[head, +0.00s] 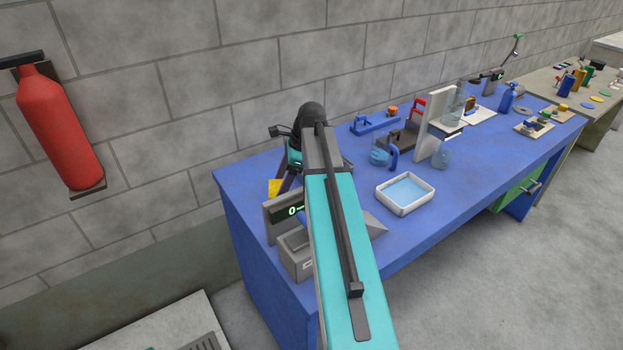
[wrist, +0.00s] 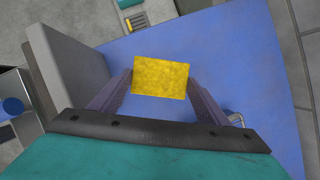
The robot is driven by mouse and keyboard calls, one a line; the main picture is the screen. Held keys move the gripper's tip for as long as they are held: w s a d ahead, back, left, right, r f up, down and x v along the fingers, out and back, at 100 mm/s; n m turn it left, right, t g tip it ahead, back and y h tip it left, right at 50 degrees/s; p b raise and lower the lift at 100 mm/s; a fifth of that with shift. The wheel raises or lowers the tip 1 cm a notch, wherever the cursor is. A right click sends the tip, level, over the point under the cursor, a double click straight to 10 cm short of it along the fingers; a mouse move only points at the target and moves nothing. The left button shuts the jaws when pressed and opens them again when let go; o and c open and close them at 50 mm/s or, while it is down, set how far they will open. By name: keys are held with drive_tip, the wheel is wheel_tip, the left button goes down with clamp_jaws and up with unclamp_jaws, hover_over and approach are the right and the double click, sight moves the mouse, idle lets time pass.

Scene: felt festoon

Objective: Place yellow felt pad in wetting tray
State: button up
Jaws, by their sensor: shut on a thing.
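The yellow felt pad (wrist: 160,77) is a flat rectangle between the two fingers of my gripper (wrist: 160,82) in the wrist view. My gripper is shut on it and holds it over the left part of the blue table. In the head view a yellow corner of the pad (head: 275,187) shows left of my arm; the rest is hidden, and so are most of the fingers. The wetting tray, a white tray with light blue liquid (head: 405,207), stands on the table to the right of my arm, apart from the pad.
A grey box with a green-lit display (head: 284,211) stands at the left end of the blue table (head: 240,200). Blue-tinted glass vessels (head: 380,152) and a white upright panel (head: 437,122) stand behind the tray. Bare table surrounds the tray's front and right. A fire extinguisher (head: 62,125) hangs on the wall.

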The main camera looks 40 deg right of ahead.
drive_tip(key=w+a+n+g+b, duration=0.2)
drive_tip(key=a+n+g, duration=0.3)
drive_tip(key=a+n, duration=0.9)
drive_tip(key=a, duration=1.1)
drive_tip(key=shift+w+a+h, duration=0.15)
drive_tip(key=shift+w+h, duration=0.1)
drive_tip(key=shift+h, duration=0.05)
drive_tip(key=shift+a, duration=0.1)
